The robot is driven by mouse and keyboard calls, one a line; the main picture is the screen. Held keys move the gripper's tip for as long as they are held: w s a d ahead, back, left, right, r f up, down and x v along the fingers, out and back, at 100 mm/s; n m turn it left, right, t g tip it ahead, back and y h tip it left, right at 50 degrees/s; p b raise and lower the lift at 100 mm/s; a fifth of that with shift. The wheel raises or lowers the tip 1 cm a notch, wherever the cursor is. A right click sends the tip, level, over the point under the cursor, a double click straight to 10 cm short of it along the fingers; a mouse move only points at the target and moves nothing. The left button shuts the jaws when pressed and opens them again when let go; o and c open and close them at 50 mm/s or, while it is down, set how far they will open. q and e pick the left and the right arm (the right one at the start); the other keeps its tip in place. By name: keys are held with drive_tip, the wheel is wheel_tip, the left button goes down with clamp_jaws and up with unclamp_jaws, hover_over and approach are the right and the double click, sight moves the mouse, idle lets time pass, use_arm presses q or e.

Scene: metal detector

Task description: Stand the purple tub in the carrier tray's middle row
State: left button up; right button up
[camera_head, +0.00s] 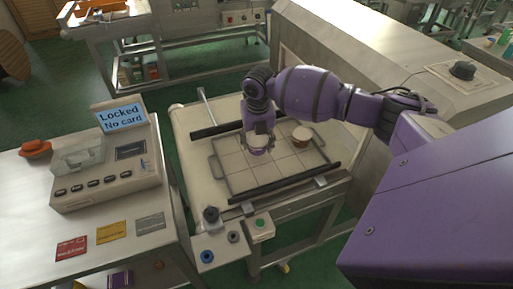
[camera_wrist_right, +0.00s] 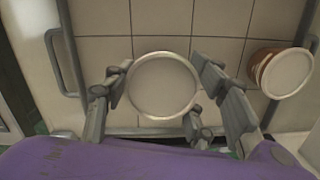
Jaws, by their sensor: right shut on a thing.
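My right gripper (camera_head: 258,137) is shut on the purple tub (camera_head: 259,151), which has a white lid. It holds the tub upright over the carrier tray (camera_head: 231,183), towards its far half. In the right wrist view the round lid (camera_wrist_right: 164,84) sits between the fingers of the gripper (camera_wrist_right: 160,95), and the tub's body is hidden below it. I cannot tell whether the tub's base touches the tray. The tray is a pale grid of squares with a grey wire rim and end handles. My left gripper is not in view.
A brown tub with a white lid (camera_head: 301,136) stands at the tray's far right; it also shows in the wrist view (camera_wrist_right: 284,72). Dark rails (camera_head: 285,182) flank the tray on the conveyor. A control box (camera_head: 108,170) reads "Locked No card" at left. The tray's near squares are empty.

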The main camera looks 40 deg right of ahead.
sight(257, 148)
drive_tip(key=shift+w+d+f, duration=0.1)
drive_tip(key=shift+f, duration=1.6)
drive_tip(key=shift+f, duration=0.1)
drive_tip(key=o, duration=1.3)
drive_tip(key=r, duration=0.4)
drive_tip(key=s+r, duration=0.1)
drive_tip(key=r, duration=0.7)
drive_tip(key=shift+s+a+r+p, duration=0.1)
drive_tip(key=shift+s+a+p, duration=0.1)
drive_tip(key=shift+a+p, duration=0.15)
